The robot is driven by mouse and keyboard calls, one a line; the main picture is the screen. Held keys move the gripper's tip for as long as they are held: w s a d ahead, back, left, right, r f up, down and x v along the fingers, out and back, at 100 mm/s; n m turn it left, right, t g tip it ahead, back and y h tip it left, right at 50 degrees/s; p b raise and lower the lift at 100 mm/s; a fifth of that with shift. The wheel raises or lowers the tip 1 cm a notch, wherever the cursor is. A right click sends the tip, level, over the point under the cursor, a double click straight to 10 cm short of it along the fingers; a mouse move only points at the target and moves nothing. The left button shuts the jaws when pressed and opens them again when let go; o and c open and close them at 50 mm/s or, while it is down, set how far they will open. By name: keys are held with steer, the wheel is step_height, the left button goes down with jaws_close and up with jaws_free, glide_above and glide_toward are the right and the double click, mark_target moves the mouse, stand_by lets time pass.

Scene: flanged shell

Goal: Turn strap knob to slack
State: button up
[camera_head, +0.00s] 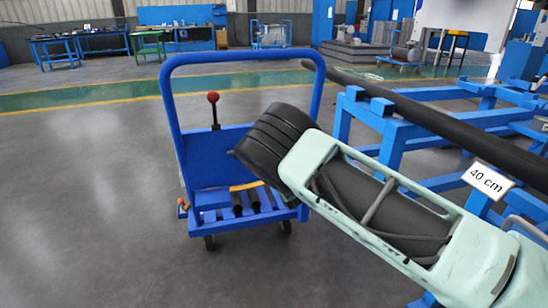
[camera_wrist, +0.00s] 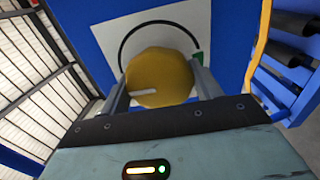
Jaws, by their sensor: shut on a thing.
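The yellow strap knob (camera_wrist: 160,70) is in the middle of the wrist view, in front of a white plate on a blue panel. A pale pointer line on its face points left. A black arc (camera_wrist: 155,22) curves round the top of the knob, with a green patch (camera_wrist: 198,57) at its right end. My gripper (camera_wrist: 160,88) is shut on the knob, one finger on its left side and one on its right. In the head view my arm reaches to the blue cart (camera_head: 196,150); my fingers and the knob are hidden there.
The cart has a tall push handle (camera_head: 240,55), a red-topped lever (camera_head: 213,98) and black rollers (camera_head: 252,198) low down. A blue frame with a long black bar (camera_head: 440,122) and a "40 cm" sign (camera_head: 487,180) stands to the right. The floor at left is clear.

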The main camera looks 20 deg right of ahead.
steer(key=shift+f, duration=0.1)
steer(key=o, duration=1)
steer(key=shift+s, duration=0.15)
steer(key=s+p, duration=0.3)
steer(key=s, duration=1.4)
steer(key=shift+s, duration=0.1)
